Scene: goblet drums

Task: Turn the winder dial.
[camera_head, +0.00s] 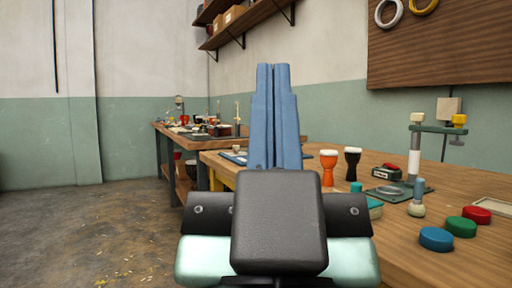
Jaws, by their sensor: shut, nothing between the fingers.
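My gripper (273,68) is in the middle of the picture, its two long blue fingers pressed together and pointing away from me, with nothing between them. On the bench at right stands a device with a white post (415,158), a green crossbar (437,128) and a yellow knob (459,120). A flat grey disc (388,191) lies on a dark plate by the post. I cannot tell for sure which part is the winder dial. The gripper is left of all these and appears apart from them.
An orange drum (328,172) and a black drum (352,166) stand on the wooden bench (365,255). Blue (436,239), green (459,226) and red (477,214) pucks lie near right.

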